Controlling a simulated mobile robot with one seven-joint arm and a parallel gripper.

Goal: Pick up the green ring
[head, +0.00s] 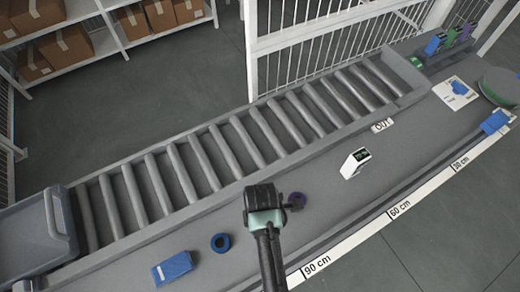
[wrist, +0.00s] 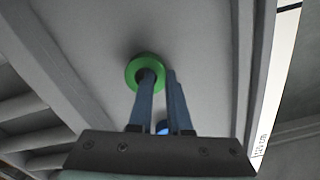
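The green ring (wrist: 131,73) shows in the wrist view, on or just over the grey surface, with a dark shadow around its far side. My gripper (wrist: 160,73) has two blue fingers reaching toward it. The left finger's tip overlaps the ring's hole, and the right finger lies just outside the ring's right rim. A gap shows between the fingers; I cannot tell whether either touches the ring. In the head view my gripper (head: 265,200) points down over the grey counter, and the green ring is hidden there.
A blue block (head: 173,268) and a white device (head: 354,162) stand farther off. A roller conveyor (head: 205,160) runs behind. A grey bin (head: 35,240) is at left.

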